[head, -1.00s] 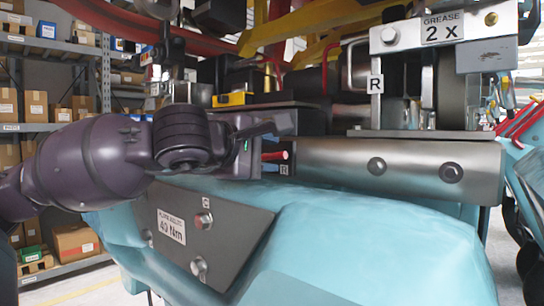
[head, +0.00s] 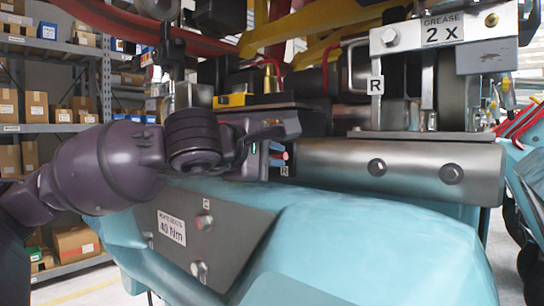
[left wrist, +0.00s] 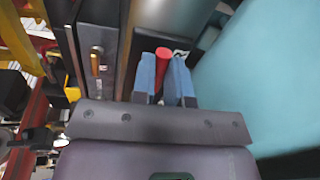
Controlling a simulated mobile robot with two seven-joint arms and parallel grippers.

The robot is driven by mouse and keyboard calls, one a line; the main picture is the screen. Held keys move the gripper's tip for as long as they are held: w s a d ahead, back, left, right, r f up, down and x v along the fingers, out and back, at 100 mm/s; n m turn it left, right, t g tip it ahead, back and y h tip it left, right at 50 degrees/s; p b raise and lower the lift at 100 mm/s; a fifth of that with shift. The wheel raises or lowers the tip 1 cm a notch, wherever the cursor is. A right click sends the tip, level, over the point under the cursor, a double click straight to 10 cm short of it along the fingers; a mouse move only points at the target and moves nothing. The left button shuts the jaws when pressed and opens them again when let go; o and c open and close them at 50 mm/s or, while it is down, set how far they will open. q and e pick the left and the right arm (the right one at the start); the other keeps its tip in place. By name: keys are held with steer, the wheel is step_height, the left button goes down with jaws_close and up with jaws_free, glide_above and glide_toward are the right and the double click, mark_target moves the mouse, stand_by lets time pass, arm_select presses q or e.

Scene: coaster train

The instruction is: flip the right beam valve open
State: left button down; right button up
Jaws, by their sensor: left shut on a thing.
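The right beam valve shows as a red handle (left wrist: 162,62) in the left wrist view, between the two blue-padded fingers of my left gripper (left wrist: 168,80). The fingers are shut on the handle, one on each side. In the head view my left gripper (head: 279,157) is at the left end of the grey metal beam, and only a bit of the red handle (head: 285,155) shows by the fingertips. A small R tag (head: 284,171) sits just below. The valve body is mostly hidden by the gripper. My right gripper is not in view.
The grey beam (head: 410,170) with two bolts runs right from the gripper. A teal body (head: 350,240) lies below, with a dark 40 Nm plate (head: 215,235). Dark machinery and an R-marked bracket (head: 376,86) stand above. Shelves (head: 45,85) stand at the far left.

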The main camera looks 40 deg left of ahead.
arm_select(q)
steer(key=shift+w+f+m+b, duration=0.1)
steer(key=shift+f+m+b, duration=0.4)
steer(key=shift+b, duration=0.7)
steer(key=shift+r+m+b, duration=0.2)
steer(key=shift+m+b, duration=0.1)
steer(key=shift+b, duration=0.1)
steer(key=c, duration=1.1)
jaws_free()
steer(key=shift+s, duration=0.2)
steer(key=shift+s+a+r+y, duration=0.1)
steer(key=shift+s+r+y, duration=0.05)
steer(key=shift+s, duration=0.45)
steer(key=shift+s+r+y, duration=0.1)
steer(key=shift+s+y, duration=0.05)
steer(key=shift+s, duration=0.4)
steer(key=shift+s+r+p, duration=0.2)
steer(key=shift+s+p, duration=0.3)
steer(key=shift+s, duration=0.05)
steer(key=shift+s+r+p, duration=0.1)
steer(key=shift+s+p, duration=0.3)
steer(key=shift+s, duration=0.35)
steer(key=s, duration=0.3)
steer(key=s+r, duration=0.1)
steer(key=s, duration=0.1)
steer(key=shift+s+a+p, duration=0.1)
steer(key=shift+s+p, duration=0.2)
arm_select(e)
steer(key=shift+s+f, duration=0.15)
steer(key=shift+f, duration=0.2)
